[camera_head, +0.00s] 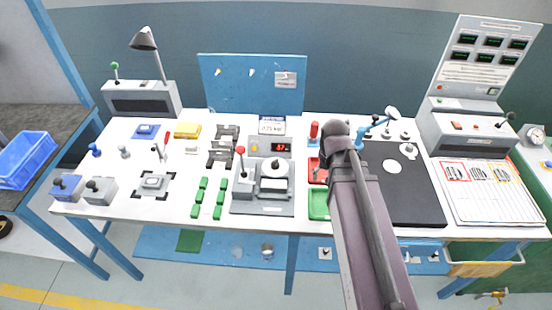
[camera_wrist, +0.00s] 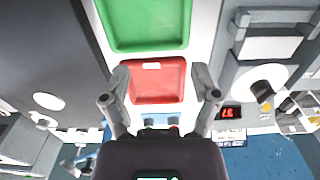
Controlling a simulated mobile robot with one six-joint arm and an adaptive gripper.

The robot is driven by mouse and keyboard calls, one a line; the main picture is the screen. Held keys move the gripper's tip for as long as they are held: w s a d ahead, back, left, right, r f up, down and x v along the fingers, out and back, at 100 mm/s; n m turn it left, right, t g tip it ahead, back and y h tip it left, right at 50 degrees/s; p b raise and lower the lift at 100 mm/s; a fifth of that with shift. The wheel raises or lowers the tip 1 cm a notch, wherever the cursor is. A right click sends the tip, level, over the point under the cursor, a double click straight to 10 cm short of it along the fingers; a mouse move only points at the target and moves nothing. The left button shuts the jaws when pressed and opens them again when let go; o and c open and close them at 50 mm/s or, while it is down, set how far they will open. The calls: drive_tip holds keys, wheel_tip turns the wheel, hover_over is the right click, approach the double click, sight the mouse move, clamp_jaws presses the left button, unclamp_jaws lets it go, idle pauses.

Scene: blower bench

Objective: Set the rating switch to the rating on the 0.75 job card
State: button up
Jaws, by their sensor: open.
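A white card with a dark blue heading (camera_head: 271,125) stands behind the grey fixture; its print is too small to read surely. It also shows in the wrist view (camera_wrist: 232,141). The dial also shows in the head view (camera_head: 273,173). My gripper (camera_wrist: 160,97) is open and empty, its fingers either side of the red tray in the wrist view, left of the dial there. My arm hides its fingers in the head view.
A red tray (camera_wrist: 157,80) and a green tray (camera_wrist: 146,22) lie beside the fixture. A red digit display (camera_head: 283,147) stands behind the dial, and a red-knobbed lever (camera_head: 240,150) at its left. A dark mat (camera_head: 400,208) and a tall display panel (camera_head: 490,55) are right.

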wheel_tip(320, 180, up, 9)
drive_tip(key=m+p, duration=0.2)
drive_tip(key=p, duration=0.6)
hover_over(275, 161)
drive_tip(key=shift+f, duration=0.15)
wheel_tip(275, 161, down, 14)
drive_tip(key=b, duration=1.4)
drive_tip(key=shift+r, duration=0.2)
